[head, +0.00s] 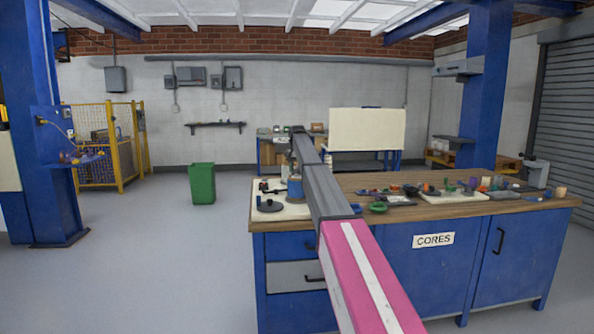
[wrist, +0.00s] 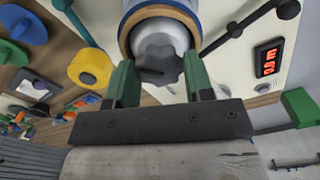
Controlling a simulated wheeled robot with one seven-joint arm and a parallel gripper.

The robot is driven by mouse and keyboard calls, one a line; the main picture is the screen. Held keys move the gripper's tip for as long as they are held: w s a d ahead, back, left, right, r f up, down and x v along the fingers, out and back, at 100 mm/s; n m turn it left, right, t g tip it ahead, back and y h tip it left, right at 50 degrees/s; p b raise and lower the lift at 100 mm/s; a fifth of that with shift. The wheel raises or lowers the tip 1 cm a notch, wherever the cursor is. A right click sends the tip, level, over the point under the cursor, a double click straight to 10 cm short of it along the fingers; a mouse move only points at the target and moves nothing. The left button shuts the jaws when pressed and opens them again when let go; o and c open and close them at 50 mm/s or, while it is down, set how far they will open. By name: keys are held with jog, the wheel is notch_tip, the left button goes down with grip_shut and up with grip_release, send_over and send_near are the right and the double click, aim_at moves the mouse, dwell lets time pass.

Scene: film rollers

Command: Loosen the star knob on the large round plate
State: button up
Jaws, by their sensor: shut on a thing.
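In the wrist view, a dark grey star knob (wrist: 158,66) sits at the centre of a pale grey round face (wrist: 160,40). A tan ring and a blue-edged round body (wrist: 160,8) surround that face. My gripper (wrist: 159,68) has its two green fingers on either side of the knob, shut on it. The knob's far side and depth are hard to make out. In the head view my arm reaches over the left end of the bench, and it hides my fingers and the knob. Part of a blue round body (head: 294,188) shows beside the arm.
A yellow round part (wrist: 90,68) is close on the left. The wooden bench (head: 350,181) carries several small parts. A green bin (head: 202,184) stands on open floor.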

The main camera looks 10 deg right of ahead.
aim_at(297, 170)
jog(key=n, duration=0.5)
jog(key=shift+n, duration=2.4)
jog(key=o, duration=0.9)
jog(key=shift+r, duration=0.15)
notch_tip(297, 170, up, 10)
jog(key=shift+r, duration=0.25)
